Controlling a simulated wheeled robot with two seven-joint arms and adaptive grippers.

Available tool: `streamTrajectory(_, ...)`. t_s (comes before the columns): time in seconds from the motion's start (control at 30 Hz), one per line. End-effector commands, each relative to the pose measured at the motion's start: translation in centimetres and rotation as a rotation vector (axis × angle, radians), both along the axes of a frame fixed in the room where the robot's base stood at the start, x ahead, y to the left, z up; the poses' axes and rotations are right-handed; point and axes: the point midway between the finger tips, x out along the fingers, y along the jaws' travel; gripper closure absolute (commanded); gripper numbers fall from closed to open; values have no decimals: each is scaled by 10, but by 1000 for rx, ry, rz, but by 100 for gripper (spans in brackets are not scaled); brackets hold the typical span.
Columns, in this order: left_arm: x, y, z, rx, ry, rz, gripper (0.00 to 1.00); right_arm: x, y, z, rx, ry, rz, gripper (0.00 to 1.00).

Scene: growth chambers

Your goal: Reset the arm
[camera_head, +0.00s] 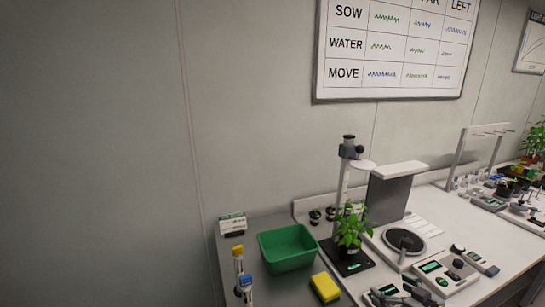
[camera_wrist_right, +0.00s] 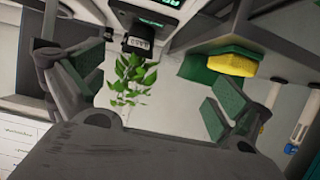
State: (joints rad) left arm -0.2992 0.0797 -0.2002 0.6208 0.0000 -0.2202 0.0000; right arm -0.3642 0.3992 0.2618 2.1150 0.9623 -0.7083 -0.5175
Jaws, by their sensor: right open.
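My right gripper (camera_wrist_right: 155,88) is open in the right wrist view, with its two green-padded fingers spread wide and nothing between the pads. In the head view a dark part of my right gripper (camera_head: 413,293) shows at the bottom edge, low over the front of the bench near the instruments. A leafy green plant (camera_wrist_right: 132,78) in a dark pot (camera_wrist_right: 137,45) appears upside down beyond the fingers, apart from them. The same plant (camera_head: 350,228) stands on a black scale (camera_head: 347,258) in the head view. My left gripper is not in view.
A green bin (camera_head: 287,247) and a yellow-and-green sponge (camera_head: 325,287) lie left of the plant. A tall stand (camera_head: 343,185), a grey panel unit (camera_head: 390,190) and a round dial plate (camera_head: 404,240) crowd the bench. Bottles (camera_head: 240,262) stand at the left end.

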Motion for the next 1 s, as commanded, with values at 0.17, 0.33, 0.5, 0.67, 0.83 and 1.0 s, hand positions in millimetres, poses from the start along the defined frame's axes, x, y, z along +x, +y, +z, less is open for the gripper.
streamTrajectory(0.17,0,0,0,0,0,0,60,-2,3,-2,-2,9,4,0)
streamTrajectory(0.33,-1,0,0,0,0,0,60,-8,12,-10,-9,40,14,0)
streamTrajectory(0.5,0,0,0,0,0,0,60,-16,24,-20,-20,82,28,0)
streamTrajectory(0.67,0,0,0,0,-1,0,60,-28,38,-33,-33,136,43,0)
streamTrajectory(0.83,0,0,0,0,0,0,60,-46,57,-49,-56,216,57,0)
streamTrajectory(1.0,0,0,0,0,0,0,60,-75,82,-71,-91,339,65,0)
